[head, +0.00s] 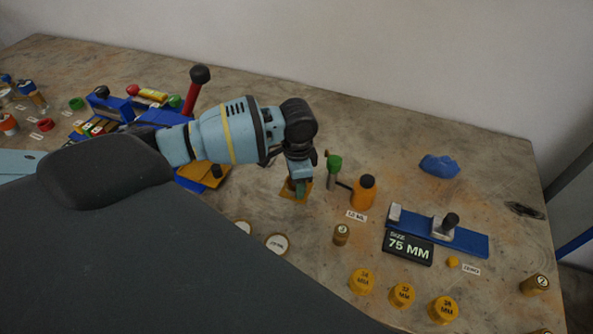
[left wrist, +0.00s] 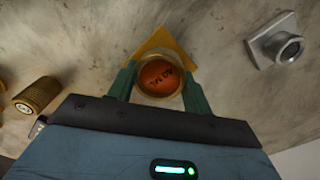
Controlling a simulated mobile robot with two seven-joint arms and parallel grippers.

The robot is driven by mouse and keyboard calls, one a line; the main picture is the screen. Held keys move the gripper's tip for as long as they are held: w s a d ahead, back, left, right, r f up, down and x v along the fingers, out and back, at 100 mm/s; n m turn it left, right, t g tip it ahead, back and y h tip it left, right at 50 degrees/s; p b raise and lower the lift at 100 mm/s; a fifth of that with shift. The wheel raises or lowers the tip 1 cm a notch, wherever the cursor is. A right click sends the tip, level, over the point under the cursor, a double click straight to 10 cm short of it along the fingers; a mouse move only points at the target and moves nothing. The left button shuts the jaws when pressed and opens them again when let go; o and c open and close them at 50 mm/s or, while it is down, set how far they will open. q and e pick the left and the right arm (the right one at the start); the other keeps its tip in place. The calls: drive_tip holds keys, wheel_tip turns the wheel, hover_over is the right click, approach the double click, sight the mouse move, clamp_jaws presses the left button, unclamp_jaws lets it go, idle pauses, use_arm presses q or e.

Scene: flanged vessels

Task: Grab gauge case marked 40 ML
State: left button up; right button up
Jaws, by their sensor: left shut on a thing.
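A round gauge case (left wrist: 160,78) with an orange face and brass-coloured rim sits between my left gripper's green fingers (left wrist: 158,82) in the left wrist view. Its lettering is upside down and small; it seems to end in ML, and I cannot read the number surely. A yellow-orange square plate (left wrist: 165,42) shows behind it. In the head view my left gripper (head: 298,186) points down at the table over this plate (head: 288,194), and its fingers mostly hide the case. The gripper is shut on the case. My right gripper is not in view.
An orange bottle (head: 363,193) and a green-topped piece (head: 333,165) stand close right of the gripper. A blue rail (head: 465,239), a 75 MM sign (head: 408,248) and several yellow caps are farther right. A red lever (head: 195,88) rises behind my arm. The back right is mostly clear.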

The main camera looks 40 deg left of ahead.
use_arm(q)
drive_tip(key=shift+c, duration=1.3)
drive_tip(key=shift+r, duration=0.15)
